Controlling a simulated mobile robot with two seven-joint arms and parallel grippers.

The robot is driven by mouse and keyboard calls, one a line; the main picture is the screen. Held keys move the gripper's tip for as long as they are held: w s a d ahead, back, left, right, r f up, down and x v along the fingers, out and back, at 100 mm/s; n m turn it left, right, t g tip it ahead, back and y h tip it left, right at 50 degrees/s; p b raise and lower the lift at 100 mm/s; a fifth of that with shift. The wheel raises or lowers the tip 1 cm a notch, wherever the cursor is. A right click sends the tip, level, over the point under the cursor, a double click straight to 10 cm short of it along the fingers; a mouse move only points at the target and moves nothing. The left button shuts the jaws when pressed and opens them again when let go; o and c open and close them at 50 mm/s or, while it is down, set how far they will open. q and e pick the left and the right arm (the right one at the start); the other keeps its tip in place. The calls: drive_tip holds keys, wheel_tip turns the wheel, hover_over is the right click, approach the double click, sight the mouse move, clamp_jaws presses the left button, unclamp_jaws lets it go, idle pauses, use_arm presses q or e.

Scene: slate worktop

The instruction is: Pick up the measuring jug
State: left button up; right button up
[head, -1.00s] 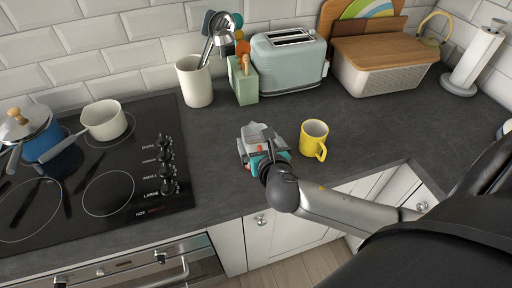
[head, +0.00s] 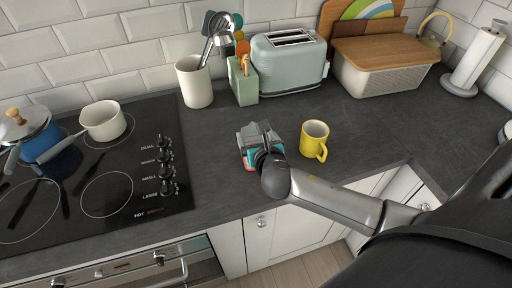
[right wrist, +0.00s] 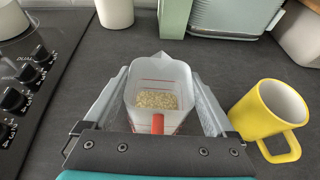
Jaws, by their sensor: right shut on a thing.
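The measuring jug (right wrist: 158,82) is a translucent white jug with red markings and a red handle. It shows in the right wrist view, with grainy tan contents in its bottom. My right gripper (right wrist: 160,100) is shut on the jug, with one finger along each side of it. In the head view my right gripper (head: 257,137) is over the worktop between the hob and the yellow mug, and it and the arm hide most of the jug. Whether the jug touches the worktop is hard to tell. My left gripper is not in view.
A yellow mug (head: 314,139) stands close to the right of the gripper. The hob (head: 100,214) lies to the left with a white saucepan (head: 104,120) and a blue pot (head: 38,143). A utensil crock (head: 195,84), green block (head: 243,84) and toaster (head: 289,62) stand behind.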

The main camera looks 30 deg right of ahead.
drive_tip(key=c, duration=0.5)
drive_tip(key=shift+c, duration=0.2)
drive_tip(key=shift+r, duration=0.1)
